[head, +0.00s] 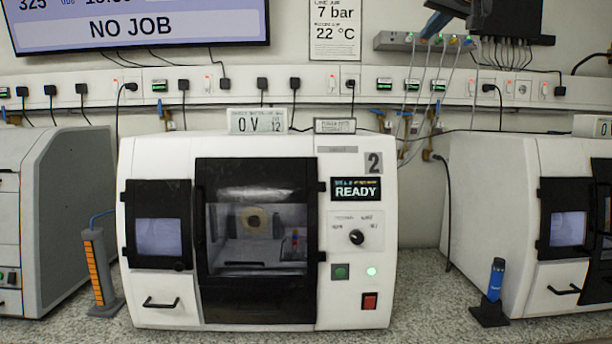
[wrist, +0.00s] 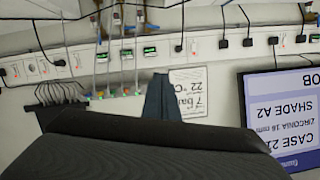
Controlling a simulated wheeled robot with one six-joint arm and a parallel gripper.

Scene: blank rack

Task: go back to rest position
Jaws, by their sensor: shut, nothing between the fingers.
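My gripper (head: 434,24) shows at the top right of the head view, its dark blue fingers pointing down in front of the wall, above the power strip. In the wrist view my gripper (wrist: 165,98) shows as dark fingers close together beyond a large dark body that fills the bottom. It is shut with nothing between the fingers. It is high up, well clear of the bench. The wrist view is upside down and faces the wall with its posters and screen.
A white milling machine (head: 260,146) marked 2 reads READY, its dark door closed. Other machines stand left (head: 80,190) and right (head: 490,190). An orange-marked stand (head: 97,270) and a blue tool in a holder (head: 495,280) flank it. A wall screen (head: 140,28) reads NO JOB.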

